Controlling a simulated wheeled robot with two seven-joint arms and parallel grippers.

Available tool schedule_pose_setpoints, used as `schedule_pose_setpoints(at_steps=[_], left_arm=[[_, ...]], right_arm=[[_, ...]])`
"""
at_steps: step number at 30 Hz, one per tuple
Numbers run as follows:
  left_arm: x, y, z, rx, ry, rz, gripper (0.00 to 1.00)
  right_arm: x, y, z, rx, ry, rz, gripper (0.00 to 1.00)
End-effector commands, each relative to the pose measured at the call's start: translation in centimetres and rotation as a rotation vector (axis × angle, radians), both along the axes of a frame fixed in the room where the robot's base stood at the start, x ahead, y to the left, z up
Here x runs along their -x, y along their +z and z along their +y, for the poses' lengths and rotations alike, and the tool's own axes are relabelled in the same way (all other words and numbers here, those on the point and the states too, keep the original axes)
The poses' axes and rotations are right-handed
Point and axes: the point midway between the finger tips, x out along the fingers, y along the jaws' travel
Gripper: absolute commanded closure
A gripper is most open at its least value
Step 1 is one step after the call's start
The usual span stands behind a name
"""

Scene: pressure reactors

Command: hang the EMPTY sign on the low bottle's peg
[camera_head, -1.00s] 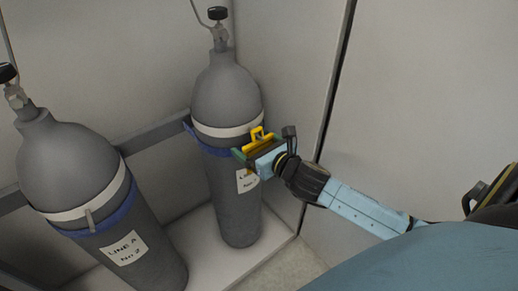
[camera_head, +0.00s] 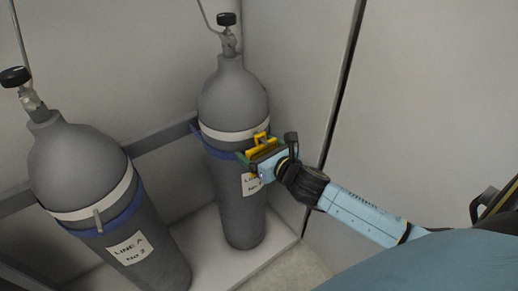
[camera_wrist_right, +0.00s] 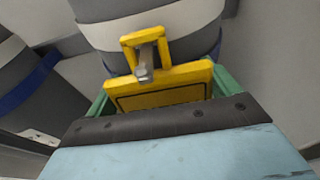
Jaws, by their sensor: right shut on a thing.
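My right gripper (camera_head: 262,160) is shut on the yellow sign (camera_head: 262,144), in front of the right grey bottle (camera_head: 235,95). In the right wrist view the sign (camera_wrist_right: 160,92) stands between the green fingers of the gripper (camera_wrist_right: 158,100), its loop upward. A grey peg (camera_wrist_right: 146,62) on the bottle's white band shows inside the loop, and its end overlaps the loop's lower edge. The sign's lettering is hidden. The left bottle (camera_head: 78,160) has a bare peg (camera_head: 98,219) on its white band. My left gripper is out of view.
Both bottles stand on a pale base (camera_head: 215,262) with blue straps against a grey rail (camera_head: 160,136). The left label reads LINE A No 2; the right label (camera_head: 250,184) is partly covered. A cabinet wall (camera_head: 430,110) rises close on the right.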

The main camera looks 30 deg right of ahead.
Motion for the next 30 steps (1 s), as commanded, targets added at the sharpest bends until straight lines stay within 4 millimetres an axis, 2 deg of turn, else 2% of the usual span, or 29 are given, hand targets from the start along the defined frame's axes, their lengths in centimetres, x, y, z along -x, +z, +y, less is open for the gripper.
schedule_pose_setpoints(at_steps=[5,6,8,15,19,23,30], left_arm=[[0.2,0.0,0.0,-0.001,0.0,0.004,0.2],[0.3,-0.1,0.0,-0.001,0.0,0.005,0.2],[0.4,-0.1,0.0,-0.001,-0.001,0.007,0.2],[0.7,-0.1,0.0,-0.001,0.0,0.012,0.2],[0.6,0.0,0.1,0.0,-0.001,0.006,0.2],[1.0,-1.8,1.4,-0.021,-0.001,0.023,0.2],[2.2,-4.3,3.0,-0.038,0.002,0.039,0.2]], right_arm=[[0.0,0.0,0.0,0.0,0.0,0.0,0.37],[0.0,0.0,0.0,0.0,0.0,0.0,0.09],[0.0,0.0,0.0,0.0,0.0,0.0,0.01],[0.1,0.0,0.0,0.0,0.0,0.001,0.0],[0.8,0.2,-0.1,0.001,0.0,0.002,0.0],[2.6,0.6,-0.2,0.0,0.001,0.003,0.0],[7.0,1.6,-0.5,-0.001,0.001,0.003,0.0]])
